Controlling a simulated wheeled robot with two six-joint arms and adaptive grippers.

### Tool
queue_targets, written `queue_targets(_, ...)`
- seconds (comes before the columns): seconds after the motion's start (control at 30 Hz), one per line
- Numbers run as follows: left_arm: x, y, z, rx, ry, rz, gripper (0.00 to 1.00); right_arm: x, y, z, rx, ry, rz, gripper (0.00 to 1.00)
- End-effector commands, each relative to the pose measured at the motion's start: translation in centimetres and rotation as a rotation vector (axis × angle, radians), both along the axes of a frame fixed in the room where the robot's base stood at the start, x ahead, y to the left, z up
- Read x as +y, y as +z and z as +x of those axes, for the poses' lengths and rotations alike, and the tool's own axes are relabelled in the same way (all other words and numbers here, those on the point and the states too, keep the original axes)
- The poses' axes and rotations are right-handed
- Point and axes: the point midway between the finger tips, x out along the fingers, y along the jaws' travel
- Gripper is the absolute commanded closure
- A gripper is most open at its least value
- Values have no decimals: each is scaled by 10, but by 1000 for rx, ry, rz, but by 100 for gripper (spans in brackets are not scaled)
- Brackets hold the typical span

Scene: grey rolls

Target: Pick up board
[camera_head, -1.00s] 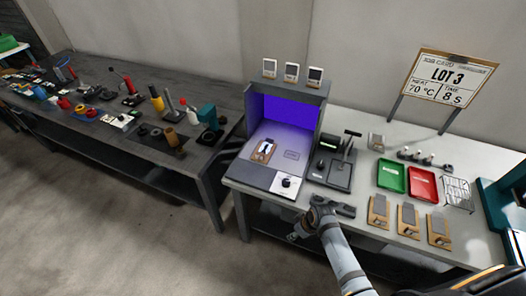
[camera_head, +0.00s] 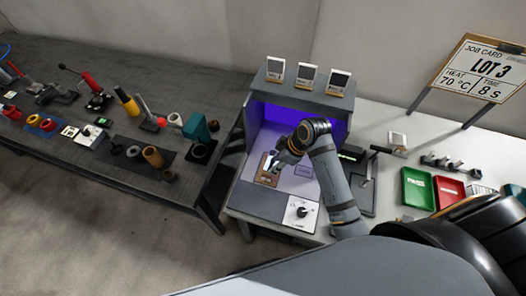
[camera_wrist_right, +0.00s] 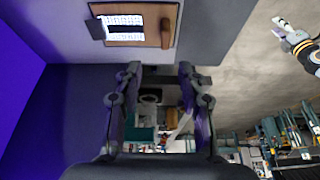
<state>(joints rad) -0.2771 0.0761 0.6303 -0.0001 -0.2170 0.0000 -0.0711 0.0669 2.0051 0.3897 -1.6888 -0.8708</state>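The board (camera_head: 268,170), with a brown carrier and a bright patch on it, lies on the floor of the purple-lit booth (camera_head: 251,150). It also shows at the top of the right wrist view (camera_wrist_right: 168,12), brown with a white-and-dark piece on it. My right gripper (camera_head: 279,165) is inside the booth close to the board, partly covering its right side. In the right wrist view the right gripper's fingers (camera_wrist_right: 160,80) are apart with nothing between them, and the board is beyond their tips. What seems to be my left gripper (camera_wrist_right: 284,28) shows small at the upper right; its opening is unclear.
A dial panel (camera_head: 301,213) is at the booth's front right. Three small displays (camera_head: 307,76) stand on its top. A black lever device (camera_head: 362,180), green tray (camera_head: 418,188) and red tray (camera_head: 449,191) are to the right. A dark tool bench (camera_head: 90,165) stands left.

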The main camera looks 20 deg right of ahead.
Motion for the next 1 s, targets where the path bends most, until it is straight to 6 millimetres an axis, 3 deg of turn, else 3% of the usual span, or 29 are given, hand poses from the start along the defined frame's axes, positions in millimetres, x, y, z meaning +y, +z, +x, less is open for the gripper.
queue_targets(0.17,1,0,-25,38,1,2,60,2,-8,1,5,-2,1,60)
queue_targets(0.4,3,4,-43,64,1,4,60,14,-44,9,3,-2,1,60)
queue_targets(0.53,4,5,-39,57,1,5,60,16,-50,10,0,-1,0,60)
queue_targets(0.63,4,8,-24,36,0,4,60,16,-53,10,3,-1,-1,60)
queue_targets(0.77,3,20,-10,13,-2,5,60,18,-73,8,7,-1,0,60)
queue_targets(1.0,4,21,-23,33,0,5,60,24,-101,13,1,-2,0,60)
